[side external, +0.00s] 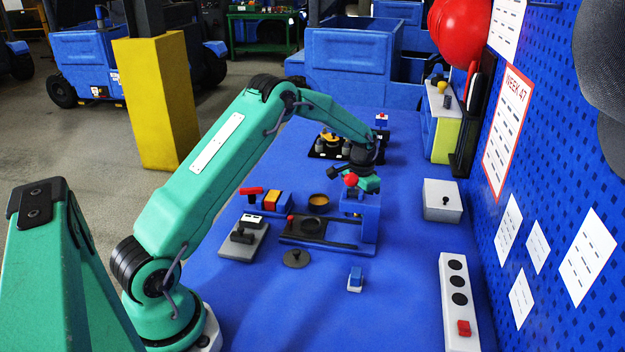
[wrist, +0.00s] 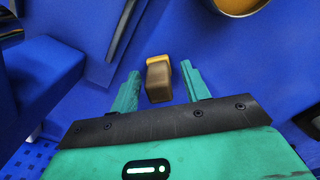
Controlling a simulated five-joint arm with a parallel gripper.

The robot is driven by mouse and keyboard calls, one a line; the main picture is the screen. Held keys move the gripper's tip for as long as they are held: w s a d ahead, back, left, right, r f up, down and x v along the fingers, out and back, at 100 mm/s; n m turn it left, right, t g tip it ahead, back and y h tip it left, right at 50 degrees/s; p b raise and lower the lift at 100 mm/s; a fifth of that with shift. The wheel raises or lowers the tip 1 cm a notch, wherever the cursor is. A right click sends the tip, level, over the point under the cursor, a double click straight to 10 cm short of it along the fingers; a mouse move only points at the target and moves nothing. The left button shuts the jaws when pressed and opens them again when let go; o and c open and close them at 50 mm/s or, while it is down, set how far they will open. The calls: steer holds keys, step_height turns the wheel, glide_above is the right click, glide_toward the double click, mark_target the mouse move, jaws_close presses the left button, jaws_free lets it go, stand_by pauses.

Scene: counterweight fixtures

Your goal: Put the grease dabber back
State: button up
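A small brown block with a yellow-orange edge (wrist: 158,80) shows between my fingers in the wrist view. It may be the grease dabber, but I cannot be sure. My gripper (wrist: 160,72) is open, with a visible gap on each side of the block. How far below the fingertips the block lies is unclear. In the side view my gripper (side external: 362,186) is low beside the blue upright (side external: 368,215) of the dark-slotted fixture (side external: 318,236). A red ball (side external: 351,180) shows beside it. The block cannot be made out there.
A brass cup (side external: 318,202) stands behind the fixture; it also shows in the wrist view (wrist: 238,4). An orange-topped block (side external: 271,201) and a grey pad (side external: 243,241) sit left. A grey disc (side external: 295,258) and a small blue block (side external: 355,276) lie in front.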

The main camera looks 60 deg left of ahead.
steer(key=shift+r, duration=0.1)
step_height(320, 180, up, 12)
steer(key=shift+f, duration=0.15)
steer(key=shift+r, duration=0.25)
stand_by(0.4)
steer(key=shift+r, duration=0.1)
stand_by(0.4)
